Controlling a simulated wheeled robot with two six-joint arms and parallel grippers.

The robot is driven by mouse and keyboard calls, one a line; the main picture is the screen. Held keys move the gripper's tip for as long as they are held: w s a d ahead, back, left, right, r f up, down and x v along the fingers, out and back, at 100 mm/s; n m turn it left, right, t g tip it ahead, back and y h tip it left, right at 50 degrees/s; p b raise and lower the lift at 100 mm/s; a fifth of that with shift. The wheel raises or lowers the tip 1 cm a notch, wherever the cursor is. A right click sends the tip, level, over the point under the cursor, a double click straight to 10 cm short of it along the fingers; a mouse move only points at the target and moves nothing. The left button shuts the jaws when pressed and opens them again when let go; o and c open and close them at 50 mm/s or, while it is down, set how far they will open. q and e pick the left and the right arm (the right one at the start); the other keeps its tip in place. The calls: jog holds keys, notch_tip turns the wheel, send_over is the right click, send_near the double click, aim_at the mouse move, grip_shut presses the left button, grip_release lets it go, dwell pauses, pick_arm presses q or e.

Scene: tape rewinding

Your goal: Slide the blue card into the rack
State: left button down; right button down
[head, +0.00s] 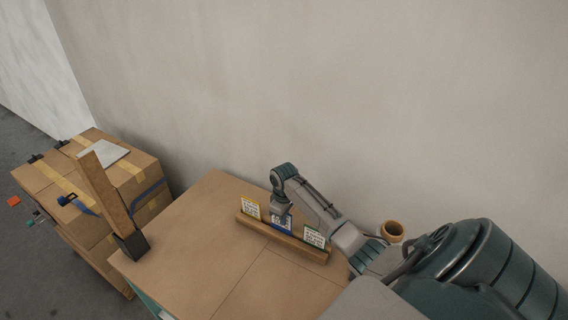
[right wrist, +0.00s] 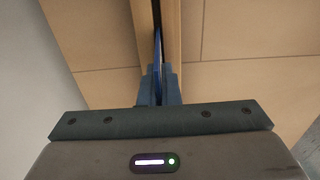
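The wooden rack (head: 268,234) is a long bar on the table, with a slot that shows in the right wrist view (right wrist: 173,35). The blue card (head: 281,223) stands upright at the rack's middle, between a yellow-edged card (head: 251,208) and a green-edged card (head: 314,237). My right gripper (head: 281,211) is above the rack, shut on the blue card's upper part. The right wrist view shows the card edge-on (right wrist: 157,60) between the fingers (right wrist: 158,88), in line with the slot. Its lower edge is hidden, so its depth cannot be told. My left gripper is out of view.
The tabletop (head: 205,245) is clear left of the rack. A tall wooden post (head: 106,190) in a dark holder stands at its left edge. A round brown cup (head: 393,230) is right of my forearm. Taped cardboard boxes (head: 140,180) stand beyond the table.

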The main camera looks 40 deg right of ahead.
jog(key=shift+p, duration=0.3)
jog(key=shift+f+b, duration=0.3)
jog(key=shift+f, duration=0.4)
dwell(0.3)
jog(key=c, duration=1.2)
grip_release()
jog(key=shift+o, duration=0.2)
jog(key=shift+r+p, duration=1.5)
jog(key=shift+r, duration=2.6)
